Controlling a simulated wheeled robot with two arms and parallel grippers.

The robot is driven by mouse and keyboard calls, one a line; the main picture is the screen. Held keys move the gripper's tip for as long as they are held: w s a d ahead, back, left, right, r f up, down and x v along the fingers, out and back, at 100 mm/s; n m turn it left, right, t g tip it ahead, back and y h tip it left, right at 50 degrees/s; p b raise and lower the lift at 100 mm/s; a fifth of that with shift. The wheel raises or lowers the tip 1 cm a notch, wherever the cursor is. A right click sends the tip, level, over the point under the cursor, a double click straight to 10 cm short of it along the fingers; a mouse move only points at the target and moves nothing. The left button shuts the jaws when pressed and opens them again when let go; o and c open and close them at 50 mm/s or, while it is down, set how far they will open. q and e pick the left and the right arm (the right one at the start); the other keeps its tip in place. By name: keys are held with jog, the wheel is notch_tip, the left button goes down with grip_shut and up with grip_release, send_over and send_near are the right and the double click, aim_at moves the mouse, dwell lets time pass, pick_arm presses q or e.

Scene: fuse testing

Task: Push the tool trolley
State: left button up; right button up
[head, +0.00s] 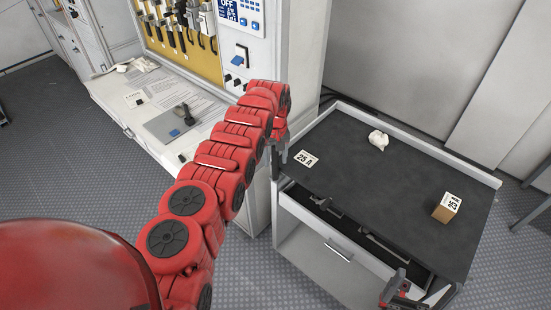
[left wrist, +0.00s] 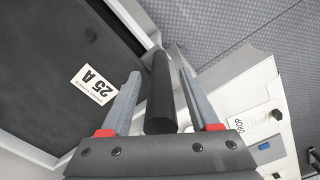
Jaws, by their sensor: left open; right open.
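The tool trolley (head: 400,180) has a black top, a pale rim and a partly open front drawer (head: 338,250). My left gripper (head: 279,153) is at the trolley's near left corner. In the left wrist view my left gripper (left wrist: 160,75) is open, with a black handle bar (left wrist: 161,95) between its two grey fingers; it does not look clamped. My right gripper (head: 412,290) is open at the trolley's near right corner, partly cut off by the lower edge. A dark handle end (head: 452,294) shows beside it; whether it lies between the fingers I cannot tell.
On the trolley top lie a 25 A label (head: 306,158), a small box (head: 446,208) with a label and a crumpled white item (head: 378,140). A test bench (head: 160,105) with a tool panel stands close on the left. Grey floor (head: 60,160) is open at far left.

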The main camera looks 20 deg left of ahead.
pick_arm(q)
jog(key=shift+r, duration=0.45)
notch_tip(320, 180, up, 13)
jog(key=b, duration=0.3)
jog(key=shift+w+f+b, duration=0.1)
jog(key=shift+b, duration=0.25)
notch_tip(320, 180, up, 3)
jog(key=shift+d+f+p, duration=0.1)
jog(key=shift+f+p, duration=0.1)
jog(key=shift+p, duration=0.5)
jog(key=shift+r, duration=0.55)
jog(key=shift+f, duration=0.1)
